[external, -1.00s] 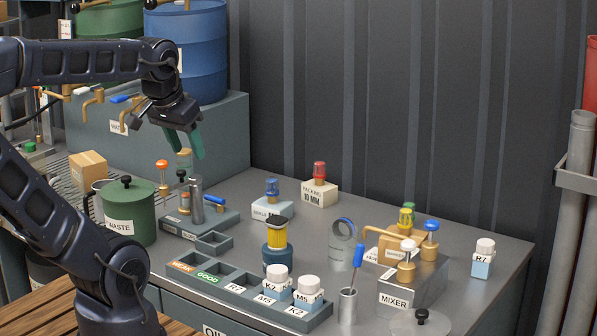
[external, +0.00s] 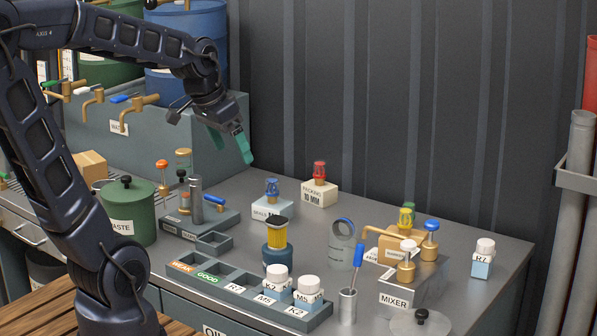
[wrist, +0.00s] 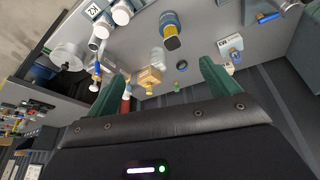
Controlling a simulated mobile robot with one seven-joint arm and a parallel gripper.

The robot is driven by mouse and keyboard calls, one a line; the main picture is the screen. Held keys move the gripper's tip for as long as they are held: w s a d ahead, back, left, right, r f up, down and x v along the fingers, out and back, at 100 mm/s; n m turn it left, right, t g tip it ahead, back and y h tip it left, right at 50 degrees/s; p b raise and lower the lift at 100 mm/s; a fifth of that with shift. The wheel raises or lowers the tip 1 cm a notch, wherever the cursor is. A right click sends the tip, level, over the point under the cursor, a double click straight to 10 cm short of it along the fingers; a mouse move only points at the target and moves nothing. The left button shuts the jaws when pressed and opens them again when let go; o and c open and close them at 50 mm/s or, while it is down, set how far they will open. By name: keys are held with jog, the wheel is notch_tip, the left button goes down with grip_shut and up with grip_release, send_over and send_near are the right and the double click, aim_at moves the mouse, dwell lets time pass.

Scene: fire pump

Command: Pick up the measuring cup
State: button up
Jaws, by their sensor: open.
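A clear, upright cylindrical vessel with a bluish rim, which looks like the measuring cup (external: 341,246), stands on the grey bench right of the yellow-and-blue bottle. A pale translucent shape in the wrist view (wrist: 157,57), beyond my fingers, seems to be the same cup. My gripper (external: 243,148) is open and empty, with green fingers pointing down. It hangs in the air above the bench's back left, well up and left of the cup. In the wrist view my gripper (wrist: 163,82) shows its two fingers wide apart with nothing between them.
The yellow-and-blue bottle (external: 277,247) stands left of the cup, and the brass-fitted mixer (external: 408,285) stands right. A metal holder with a blue-handled tool (external: 347,305) is in front. Seals (external: 271,202) and packing (external: 319,186) blocks stand behind. A corrugated wall closes the back.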

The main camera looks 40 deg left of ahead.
jog(key=w+d+f+m+h, duration=0.1)
jog(key=w+d+f+m, duration=0.1)
jog(key=w+d+f, duration=0.3)
jog(key=w+d+f+m+h, duration=0.1)
jog(key=w+f+m, duration=0.15)
jog(key=w, duration=0.55)
jog(key=m+g, duration=0.1)
jog(key=m, duration=0.2)
send_near(345, 244)
jog(key=w+a, duration=0.2)
jog(key=w, duration=0.1)
jog(key=shift+w+d+f, duration=0.1)
jog(key=shift+d+f, duration=0.05)
jog(key=shift+f, duration=0.5)
jog(key=shift+x, duration=5.25)
jog(key=c, duration=1.1)
